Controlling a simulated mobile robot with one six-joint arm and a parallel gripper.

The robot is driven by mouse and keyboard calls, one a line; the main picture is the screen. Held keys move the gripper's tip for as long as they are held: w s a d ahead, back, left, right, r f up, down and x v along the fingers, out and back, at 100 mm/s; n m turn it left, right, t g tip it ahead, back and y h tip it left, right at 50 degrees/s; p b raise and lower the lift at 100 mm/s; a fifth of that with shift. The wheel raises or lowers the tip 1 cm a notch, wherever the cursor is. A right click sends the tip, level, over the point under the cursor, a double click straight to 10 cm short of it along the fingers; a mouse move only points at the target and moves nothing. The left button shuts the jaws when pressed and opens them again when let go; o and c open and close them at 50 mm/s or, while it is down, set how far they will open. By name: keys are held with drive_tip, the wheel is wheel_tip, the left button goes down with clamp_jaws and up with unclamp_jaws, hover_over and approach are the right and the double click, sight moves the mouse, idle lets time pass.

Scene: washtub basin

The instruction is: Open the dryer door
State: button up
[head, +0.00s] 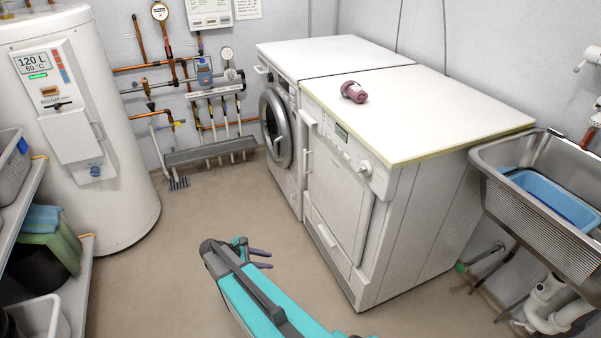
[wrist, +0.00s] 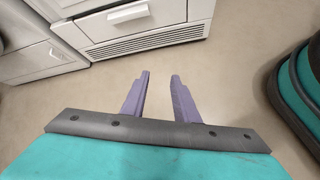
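The dryer appears to be the right-hand white machine, with a small display and a knob on its front (head: 378,180). Its rectangular door (head: 336,195) looks shut, flush with the front. My gripper (head: 262,259) is low over the floor in front of the machine, apart from it. In the wrist view my gripper's two purple fingers (wrist: 160,88) are spread, with only floor between them. The machine's lower front (wrist: 145,40), with a vent grille and a white handle (wrist: 128,14), shows ahead of the fingers. The door itself is not clearly seen in the wrist view.
A washer with a round door (head: 277,128) stands left of the dryer. A pink-purple object (head: 354,91) lies on the white top (head: 430,100). A metal sink (head: 545,215) is at right, a water heater (head: 95,190) at left. Floor (head: 185,260) before the machines is clear.

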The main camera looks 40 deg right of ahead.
drive_tip(key=w+d+r+n+h+b, duration=0.6)
drive_tip(key=w+d+r+h+b, duration=0.2)
drive_tip(key=w+d+r, duration=1.1)
drive_tip(key=d+b, duration=0.2)
drive_tip(key=d, duration=0.1)
drive_tip(key=shift+w+d+r+h, duration=0.15)
drive_tip(key=shift+d+h, duration=0.15)
drive_tip(key=shift+h, duration=0.1)
drive_tip(key=shift+d+b, duration=0.1)
drive_tip(key=shift+b, duration=0.2)
drive_tip(key=s+d+b, duration=0.2)
drive_tip(key=d+b, duration=0.1)
drive_tip(key=d, duration=1)
drive_tip(key=shift+s+d, duration=0.2)
drive_tip(key=shift+s, duration=0.1)
